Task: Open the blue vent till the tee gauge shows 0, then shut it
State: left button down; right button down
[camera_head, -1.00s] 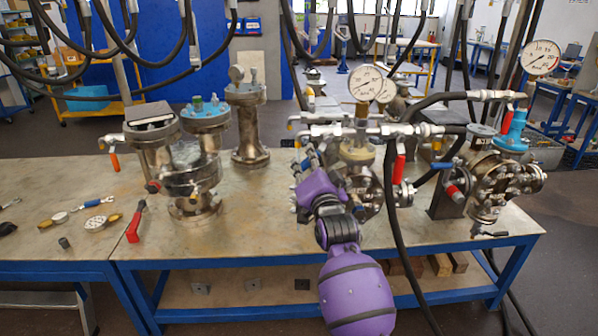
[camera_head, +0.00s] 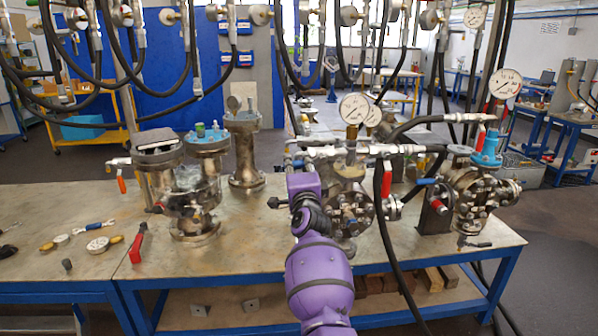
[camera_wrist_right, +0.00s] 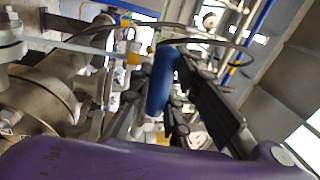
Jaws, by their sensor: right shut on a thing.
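The blue vent handle (camera_wrist_right: 162,80) shows in the right wrist view, between the dark fingers of my right gripper (camera_wrist_right: 166,100). The gripper is shut on it. In the head view my purple right wrist hides the gripper and the vent. The tee gauge (camera_head: 353,108) is a round white dial above the pipework, just right of my wrist. Its needle is too small for me to read surely. My left gripper is not in view.
A second dial (camera_head: 374,116) sits close behind the tee gauge, and a larger gauge (camera_head: 505,83) stands at the right. Black hoses (camera_head: 385,235) hang near my right arm. A red-handled valve (camera_head: 387,178) is to the right. Flanged vessels (camera_head: 190,185) stand left on the bench.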

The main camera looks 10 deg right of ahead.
jog(key=shift+r+m, duration=0.3)
jog(key=shift+m, duration=0.3)
jog(key=c, duration=1.6)
grip_release()
jog(key=s, duration=0.4)
jog(key=s+f, duration=0.1)
jog(key=s, duration=0.3)
jog(key=s+f, duration=0.1)
jog(key=s, duration=0.2)
jog(key=shift+s+f, duration=0.1)
jog(key=shift+s, duration=0.3)
